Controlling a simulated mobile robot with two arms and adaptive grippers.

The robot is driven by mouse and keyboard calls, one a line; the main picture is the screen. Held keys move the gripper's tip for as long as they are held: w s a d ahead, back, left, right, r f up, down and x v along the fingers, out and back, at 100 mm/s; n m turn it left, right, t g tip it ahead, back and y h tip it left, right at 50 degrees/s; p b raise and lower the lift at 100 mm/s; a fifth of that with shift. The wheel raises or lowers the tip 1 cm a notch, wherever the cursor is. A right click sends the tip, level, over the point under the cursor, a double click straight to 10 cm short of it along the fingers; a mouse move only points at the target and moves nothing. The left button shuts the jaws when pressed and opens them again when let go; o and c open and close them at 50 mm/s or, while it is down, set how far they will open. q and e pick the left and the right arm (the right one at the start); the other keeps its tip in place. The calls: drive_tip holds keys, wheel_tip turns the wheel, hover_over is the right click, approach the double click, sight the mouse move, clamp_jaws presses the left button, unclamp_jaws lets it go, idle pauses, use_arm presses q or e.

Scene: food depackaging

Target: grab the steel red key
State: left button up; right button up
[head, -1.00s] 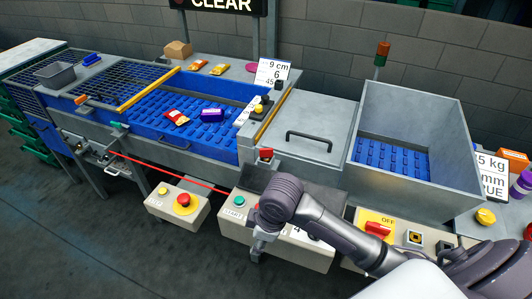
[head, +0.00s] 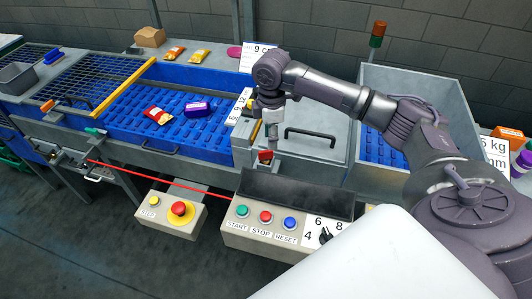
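A small red key (head: 265,156) sits on the grey front panel of the machine, just left of the lid with the black handle. My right gripper (head: 273,147) points down right beside the key, overlapping its right side in the head view. Its fingers are small and seen edge-on, so I cannot tell whether they are open or shut, or whether they touch the key. My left gripper is not in view.
The grey lid's black handle (head: 312,136) is just right of the gripper. A button box (head: 270,240) with a dial is below. A blue conveyor (head: 180,97) with a red packet (head: 157,115) and purple box (head: 196,108) lies left. A red line crosses the front.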

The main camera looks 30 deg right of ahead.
sight(266, 151)
drive_tip(key=shift+w+d+f, duration=0.1)
drive_tip(key=shift+w+f, duration=0.1)
drive_tip(key=shift+f, duration=0.4)
drive_tip(key=shift+w+d+f, duration=0.1)
drive_tip(key=shift+w+f, duration=0.1)
drive_tip(key=shift+f, duration=0.4)
drive_tip(key=shift+w+a+f+p, duration=0.2)
drive_tip(key=shift+a+f+p, duration=0.05)
drive_tip(key=shift+f+p, duration=0.3)
drive_tip(key=shift+w+a+f+p, duration=0.25)
drive_tip(key=shift+f+p, duration=0.15)
drive_tip(key=shift+f, duration=0.2)
wheel_tip(266, 151, down, 2)
drive_tip(key=shift+f+p, duration=0.2)
drive_tip(key=shift+p, duration=0.15)
drive_tip(key=shift+f, duration=0.4)
drive_tip(key=c, duration=0.6)
clamp_jaws()
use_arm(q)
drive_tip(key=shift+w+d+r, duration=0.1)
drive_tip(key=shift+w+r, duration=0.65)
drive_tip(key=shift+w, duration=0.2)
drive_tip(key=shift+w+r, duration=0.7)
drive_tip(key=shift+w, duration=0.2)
